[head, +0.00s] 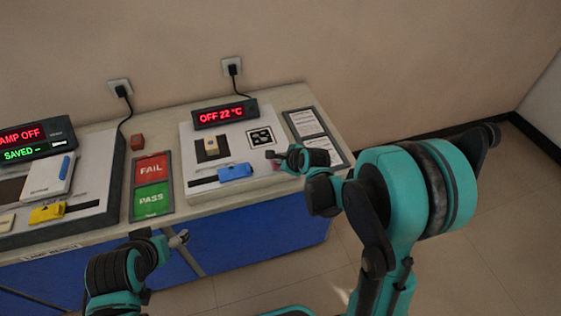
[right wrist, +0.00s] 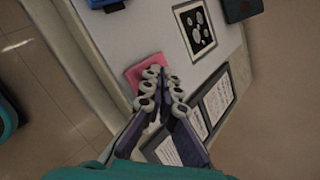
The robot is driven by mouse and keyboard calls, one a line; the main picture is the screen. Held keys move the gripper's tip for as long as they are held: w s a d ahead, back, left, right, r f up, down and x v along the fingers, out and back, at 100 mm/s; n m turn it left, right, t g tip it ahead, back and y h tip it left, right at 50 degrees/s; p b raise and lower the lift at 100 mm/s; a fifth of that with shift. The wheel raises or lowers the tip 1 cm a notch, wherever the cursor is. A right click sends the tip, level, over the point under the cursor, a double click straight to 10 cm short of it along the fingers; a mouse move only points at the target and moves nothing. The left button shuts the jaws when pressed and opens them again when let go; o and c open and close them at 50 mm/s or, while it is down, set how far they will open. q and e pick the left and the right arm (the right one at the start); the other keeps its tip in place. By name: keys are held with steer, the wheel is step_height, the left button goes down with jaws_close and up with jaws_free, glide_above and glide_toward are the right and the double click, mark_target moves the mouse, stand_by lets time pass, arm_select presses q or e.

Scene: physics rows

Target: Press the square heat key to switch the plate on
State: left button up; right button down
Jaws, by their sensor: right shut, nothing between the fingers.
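The square heat key, pink-red, shows in the right wrist view (right wrist: 146,70) and as a sliver in the head view (head: 276,168), at the right front of the white plate unit (head: 262,180). My right gripper (right wrist: 165,74) is shut and empty, its fingertips over the key's edge and partly covering it; I cannot tell whether they touch it. It also shows in the head view (head: 271,154). The unit's display (head: 225,114) reads OFF 22 °C in red. My left gripper (head: 180,239) is low in front of the bench, its jaws unclear.
A blue block (head: 235,172) and a printed black-and-white card (head: 261,138) lie on the unit. Framed sheets (head: 309,123) are on the right. Red FAIL (head: 152,167) and green PASS (head: 152,199) panels, a red cube (head: 137,142) and a lamp unit stand left.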

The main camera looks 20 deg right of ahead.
steer(key=shift+f, duration=0.2)
stand_by(0.4)
steer(key=shift+r, duration=0.1)
steer(key=shift+r+p, duration=0.3)
steer(key=shift+r, duration=0.3)
steer(key=shift+r, duration=0.15)
step_height(320, 180, up, 6)
steer(key=p, duration=0.4)
stand_by(0.4)
